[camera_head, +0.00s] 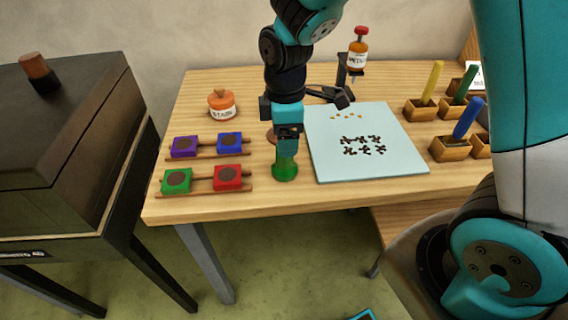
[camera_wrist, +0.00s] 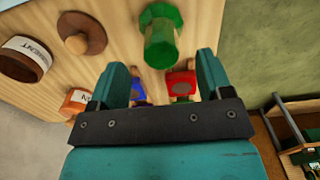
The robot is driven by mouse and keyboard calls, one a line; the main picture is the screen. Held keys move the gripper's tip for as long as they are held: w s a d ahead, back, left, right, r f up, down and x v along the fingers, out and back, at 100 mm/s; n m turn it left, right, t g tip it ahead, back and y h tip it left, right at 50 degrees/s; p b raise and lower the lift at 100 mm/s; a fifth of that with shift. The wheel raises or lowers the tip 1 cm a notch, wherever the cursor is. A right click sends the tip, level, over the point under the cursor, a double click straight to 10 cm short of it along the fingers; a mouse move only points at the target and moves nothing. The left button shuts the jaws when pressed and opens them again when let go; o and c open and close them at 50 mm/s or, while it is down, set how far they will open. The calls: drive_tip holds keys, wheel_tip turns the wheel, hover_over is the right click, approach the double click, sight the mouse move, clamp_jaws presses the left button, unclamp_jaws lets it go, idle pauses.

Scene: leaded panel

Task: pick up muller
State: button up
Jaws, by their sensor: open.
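The muller (camera_head: 285,170) looks like a green, glassy faceted piece with a wider foot. It stands on the wooden table near the front edge, left of the pale blue board. In the wrist view the muller (camera_wrist: 163,42) shows at the top centre, beyond the gap between the fingers. My gripper (camera_head: 287,150) points down right over it in the head view, overlapping its top. In the wrist view my gripper (camera_wrist: 160,78) is open, with nothing between its teal fingers. Whether the fingers reach around the muller's top is not clear.
A brown knobbed disc (camera_wrist: 84,36) lies close to the muller. Purple, blue, green and red blocks (camera_head: 228,178) sit on wooden rails to the left. The pale blue board (camera_head: 345,118) bears small dark pieces. A labelled jar (camera_head: 222,104) stands behind.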

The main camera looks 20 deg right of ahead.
sight(284, 160)
wheel_tip(284, 160, down, 5)
drive_tip(key=shift+a+f+p, duration=0.1)
drive_tip(key=shift+f+p, duration=0.1)
drive_tip(key=shift+p, duration=0.1)
clamp_jaws()
